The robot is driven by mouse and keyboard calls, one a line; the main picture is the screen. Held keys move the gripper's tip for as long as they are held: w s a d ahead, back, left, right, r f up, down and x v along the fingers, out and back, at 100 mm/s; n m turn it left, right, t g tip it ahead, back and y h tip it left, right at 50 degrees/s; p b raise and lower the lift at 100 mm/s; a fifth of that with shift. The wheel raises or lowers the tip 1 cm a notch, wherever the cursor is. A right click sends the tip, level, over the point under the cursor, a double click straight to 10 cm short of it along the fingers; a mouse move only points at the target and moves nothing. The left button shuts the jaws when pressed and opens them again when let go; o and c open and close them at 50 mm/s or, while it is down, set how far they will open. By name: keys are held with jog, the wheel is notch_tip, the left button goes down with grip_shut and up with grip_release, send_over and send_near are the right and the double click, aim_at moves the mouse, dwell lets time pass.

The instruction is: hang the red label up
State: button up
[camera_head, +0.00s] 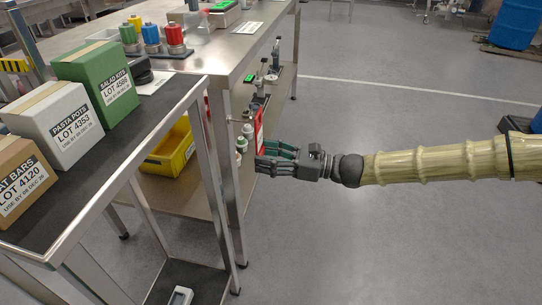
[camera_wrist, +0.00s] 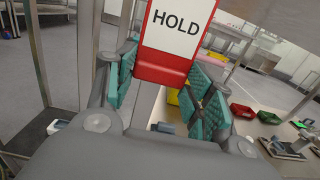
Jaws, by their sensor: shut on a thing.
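The red label (camera_head: 259,130) is a flat red tag with a white face; in the wrist view (camera_wrist: 163,72) the face reads HOLD. My gripper (camera_head: 266,154) is shut on the label's lower end and holds it upright beside the steel table's leg (camera_head: 228,175). In the wrist view the teal finger pads of my gripper (camera_wrist: 163,88) stand either side of the label's lower part. A thin rod-like part (camera_head: 238,121) shows by the leg, just left of the label; I cannot tell whether they touch. The label's top is cut off in the wrist view.
A dark-topped stand (camera_head: 105,157) with several boxes is at left. A yellow bin (camera_head: 170,152) and small bottles (camera_head: 241,146) sit on the steel table's lower shelf. A narrow red strip (camera_head: 208,108) shows near the leg. The floor (camera_head: 370,230) around my arm is clear.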

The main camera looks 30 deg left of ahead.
jog(key=shift+p+x, duration=0.35)
jog(key=shift+x, duration=1.65)
jog(key=shift+f, duration=0.9)
jog(key=o, duration=1.5)
jog(key=shift+d, duration=0.1)
jog(key=v, duration=1.1)
jog(key=shift+w+d+f, duration=0.1)
jog(key=shift+d+f, duration=0.05)
jog(key=shift+d, duration=0.2)
